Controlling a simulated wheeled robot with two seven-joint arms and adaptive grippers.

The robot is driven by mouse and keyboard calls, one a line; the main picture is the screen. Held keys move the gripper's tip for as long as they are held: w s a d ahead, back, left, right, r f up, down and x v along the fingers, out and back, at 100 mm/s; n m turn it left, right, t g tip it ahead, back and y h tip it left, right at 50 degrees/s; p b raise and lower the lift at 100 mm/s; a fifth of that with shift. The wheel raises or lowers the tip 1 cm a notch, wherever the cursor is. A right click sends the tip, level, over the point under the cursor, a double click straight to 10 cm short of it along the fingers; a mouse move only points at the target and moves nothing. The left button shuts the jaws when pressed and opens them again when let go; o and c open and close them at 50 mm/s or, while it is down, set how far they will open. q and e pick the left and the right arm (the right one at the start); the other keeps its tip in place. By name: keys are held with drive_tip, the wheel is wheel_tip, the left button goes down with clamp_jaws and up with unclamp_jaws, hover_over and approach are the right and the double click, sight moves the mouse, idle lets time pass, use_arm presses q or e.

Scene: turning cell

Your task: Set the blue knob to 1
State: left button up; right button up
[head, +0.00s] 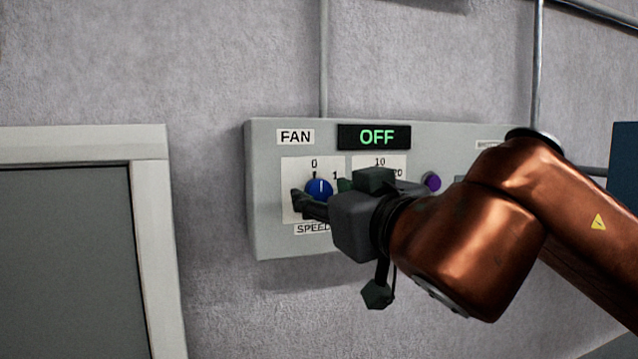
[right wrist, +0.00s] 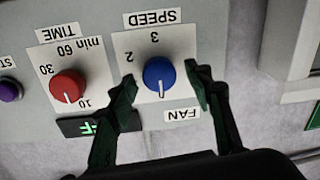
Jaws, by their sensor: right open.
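The blue knob (head: 319,188) sits on the white SPEED plate of the grey FAN panel. Its white mark points up at the 0. In the right wrist view, which is upside down, the blue knob (right wrist: 159,75) has its white line toward the FAN label, with 2 and 3 readable and 1 hidden. My right gripper (head: 318,197) is open in front of the plate. In the wrist view its fingers (right wrist: 160,82) stand apart on either side of the knob, with gaps visible. The display (head: 375,137) reads OFF in green. My left gripper is not in view.
A red TIME knob (right wrist: 67,86) sits beside the blue knob, hidden behind my gripper in the head view. A purple button (head: 432,182) lies farther right. A framed dark panel (head: 153,230) is at left. Conduits run along the wall.

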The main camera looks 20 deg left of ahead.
drive_tip(key=shift+w+a, duration=0.35)
drive_tip(key=shift+w, duration=0.1)
drive_tip(key=shift+c, duration=0.7)
drive_tip(key=c, duration=0.9)
drive_tip(key=shift+a, duration=0.15)
drive_tip(key=shift+c, duration=0.5)
drive_tip(key=shift+f, duration=0.1)
